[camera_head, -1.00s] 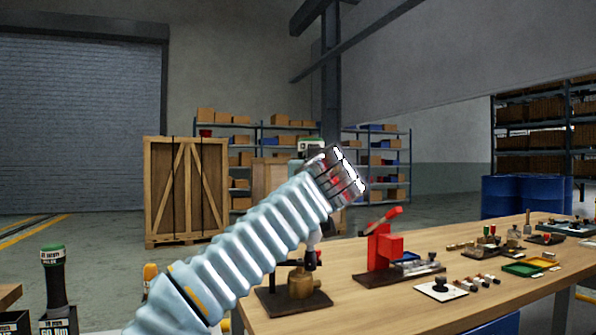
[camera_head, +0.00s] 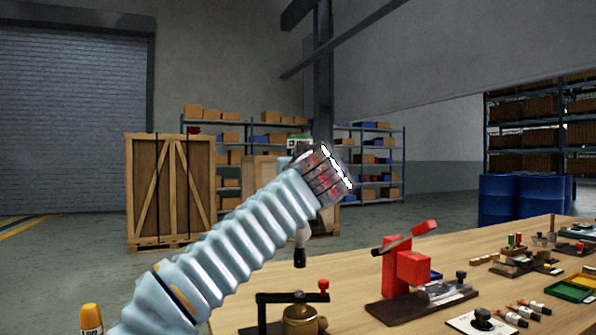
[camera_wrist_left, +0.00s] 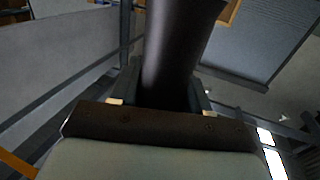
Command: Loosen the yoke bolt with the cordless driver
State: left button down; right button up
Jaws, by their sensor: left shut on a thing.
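My left arm comes in from the lower left, and its wrist hides most of my left gripper in the head view. In the left wrist view the left gripper (camera_wrist_left: 160,95) is shut on a dark cylindrical body (camera_wrist_left: 180,50), apparently the cordless driver's. I cannot make out the yoke bolt. My right gripper is out of view.
The wooden bench (camera_head: 352,270) bears a red press (camera_head: 405,268), small tools and coloured trays (camera_head: 571,288). An orange-capped bottle-like thing (camera_head: 91,318) stands at the lower left. A wooden crate (camera_head: 170,190), shelves and blue drums (camera_head: 520,198) stand behind, across open floor.

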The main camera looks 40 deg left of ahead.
pick_arm(q)
jog(key=shift+s+f+b, duration=0.15)
jog(key=shift+f+b, duration=0.15)
jog(key=shift+f, duration=0.25)
jog(key=shift+d+f+b, duration=0.1)
jog(key=shift+f+b, duration=0.45)
jog(key=shift+f, duration=1.15)
jog(key=shift+p, duration=0.5)
jog(key=shift+r+p, duration=0.1)
jog(key=shift+p, duration=0.3)
